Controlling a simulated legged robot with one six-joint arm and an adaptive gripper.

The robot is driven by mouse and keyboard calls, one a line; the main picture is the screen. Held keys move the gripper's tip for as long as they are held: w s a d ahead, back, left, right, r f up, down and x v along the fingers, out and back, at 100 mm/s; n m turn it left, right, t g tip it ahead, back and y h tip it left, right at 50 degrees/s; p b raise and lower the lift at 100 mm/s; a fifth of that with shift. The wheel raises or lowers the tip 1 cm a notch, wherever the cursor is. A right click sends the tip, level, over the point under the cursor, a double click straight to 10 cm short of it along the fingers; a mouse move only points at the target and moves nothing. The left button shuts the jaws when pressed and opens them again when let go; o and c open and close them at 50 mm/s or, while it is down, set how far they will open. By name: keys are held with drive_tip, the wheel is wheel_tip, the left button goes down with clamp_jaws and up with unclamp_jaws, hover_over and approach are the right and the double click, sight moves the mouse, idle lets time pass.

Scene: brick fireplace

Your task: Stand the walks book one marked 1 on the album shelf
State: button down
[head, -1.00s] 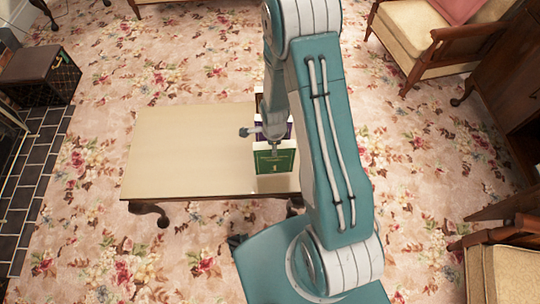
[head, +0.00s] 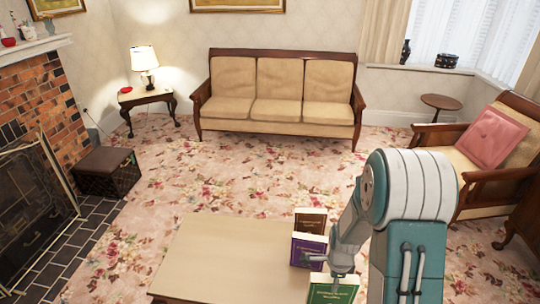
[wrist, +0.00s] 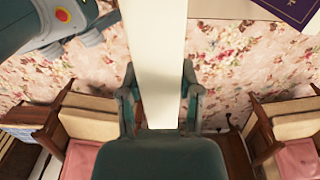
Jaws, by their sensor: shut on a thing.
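A green book (head: 333,291) with pale lettering stands at the near right of the low table (head: 225,258) in the head view, cut by the lower edge. The lettering is too small to read surely. My gripper (head: 338,266) is at its top. In the wrist view the two fingers (wrist: 160,88) are shut on the book, whose pale page edges (wrist: 160,45) run between them. A purple book (head: 308,250) and a brown book (head: 310,221) stand behind it. I cannot tell whether the green book touches the table. No album shelf can be made out.
The table's left part is bare. A fireplace (head: 45,105) with a mantel (head: 35,46) is at left, a dark box stool (head: 107,172) beside it. A sofa (head: 280,95) stands at the back, an armchair (head: 480,165) at right. Flowered carpet between is open.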

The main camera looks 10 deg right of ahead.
drive_tip(key=shift+w+a+r+n, duration=0.15)
drive_tip(key=shift+w+n, duration=0.5)
drive_tip(key=shift+n, duration=0.35)
drive_tip(key=w+a+r+n, duration=0.3)
drive_tip(key=w+a+n, duration=0.5)
drive_tip(key=n, duration=1)
drive_tip(key=shift+w+a+r+n, duration=0.3)
drive_tip(key=shift+w+a, duration=0.1)
drive_tip(key=shift+a, duration=0.15)
